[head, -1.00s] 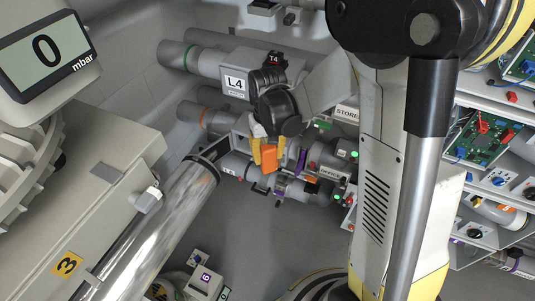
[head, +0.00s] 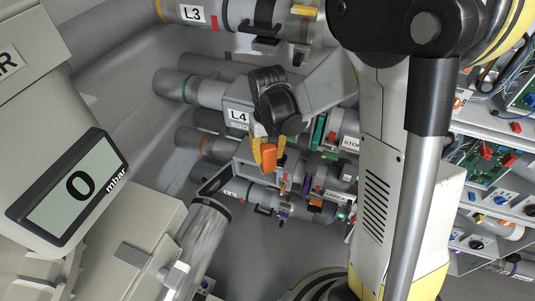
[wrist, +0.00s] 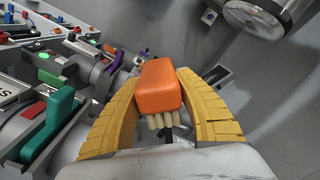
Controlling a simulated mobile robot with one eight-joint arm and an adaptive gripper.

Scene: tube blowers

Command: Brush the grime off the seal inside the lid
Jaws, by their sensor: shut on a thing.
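My gripper (head: 267,152) has yellow fingers and is shut on an orange brush (head: 270,160), held in the air in front of the tube bank in the head view. In the wrist view the brush (wrist: 161,84) sits between both fingers, with short cream bristles (wrist: 168,121) at its near end. The bristles touch nothing that I can make out. I cannot pick out the lid's seal or any grime in either view. A grey open-sided frame (head: 216,181) stands out from the tubes just left of and below the brush; I cannot tell if it is the lid.
Tubes labelled L3 (head: 193,13) and L4 (head: 238,116) run behind my gripper. A shiny cylinder (head: 201,240) stands lower left, near a pressure display reading 0 (head: 77,187). Shelves with circuit boards (head: 484,160) are at right. Grey floor (head: 262,255) below is clear.

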